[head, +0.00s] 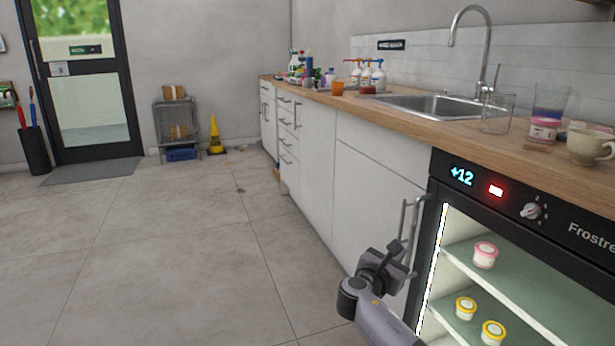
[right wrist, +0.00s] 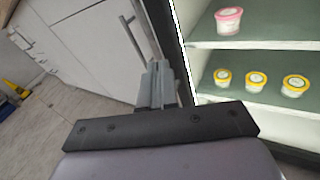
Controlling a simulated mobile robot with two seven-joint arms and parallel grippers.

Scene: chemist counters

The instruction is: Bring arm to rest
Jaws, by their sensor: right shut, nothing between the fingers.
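My right gripper (head: 396,258) is in front of the white cabinets, just left of the lit fridge (head: 520,207). In the right wrist view its fingers (right wrist: 156,84) are together with nothing between them. A metal bar handle (head: 408,232) stands close by the gripper; it also shows in the right wrist view (right wrist: 134,36). I cannot tell whether the gripper touches it. My left gripper is in neither view.
The fridge holds a pink-lidded tub (head: 485,255) and yellow-lidded tubs (right wrist: 256,82). The wooden counter (head: 420,120) carries a sink (head: 430,104), a mug (head: 590,146) and bottles. The tiled floor (head: 190,250) is clear to the left; a yellow cone (head: 214,136) stands far off.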

